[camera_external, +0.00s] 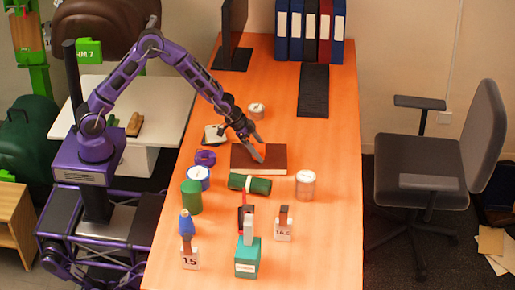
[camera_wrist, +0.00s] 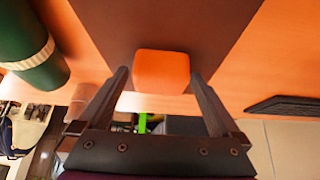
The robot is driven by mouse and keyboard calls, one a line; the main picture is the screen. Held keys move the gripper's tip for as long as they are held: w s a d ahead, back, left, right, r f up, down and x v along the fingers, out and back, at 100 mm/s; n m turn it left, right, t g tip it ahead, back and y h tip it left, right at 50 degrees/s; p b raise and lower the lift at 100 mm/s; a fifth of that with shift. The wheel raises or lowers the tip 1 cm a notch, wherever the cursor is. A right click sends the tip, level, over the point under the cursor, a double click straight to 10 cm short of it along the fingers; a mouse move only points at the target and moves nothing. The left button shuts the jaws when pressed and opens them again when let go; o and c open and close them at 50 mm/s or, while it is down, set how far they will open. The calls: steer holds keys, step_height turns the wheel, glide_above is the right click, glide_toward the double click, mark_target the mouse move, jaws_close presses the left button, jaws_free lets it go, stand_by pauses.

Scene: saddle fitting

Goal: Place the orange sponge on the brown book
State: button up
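The orange sponge (camera_wrist: 161,72) shows in the wrist view as a small rounded block between the fingertips, against the brown book (camera_wrist: 165,25). My gripper (camera_wrist: 160,76) has its fingers spread on either side of the sponge, with a narrow gap at the left finger and little gap at the right. In the external view my gripper (camera_external: 258,156) points down over the brown book (camera_external: 275,163), which lies flat on the orange table. The sponge cannot be made out in the external view. Whether it rests fully on the book is hard to tell.
A dark green roll with a pale band (camera_external: 250,183) lies in front of the book. A lidded jar (camera_external: 306,185) stands to its right, and a blue-rimmed tin (camera_external: 199,178) and green cylinder (camera_external: 192,197) to the left.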

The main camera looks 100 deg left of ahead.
steer(key=shift+s+r, duration=0.1)
steer(key=shift+r, duration=0.35)
steer(key=p+v, duration=0.3)
steer(key=v, duration=0.8)
steer(key=shift+s+r, duration=0.15)
steer(key=shift+r, duration=0.05)
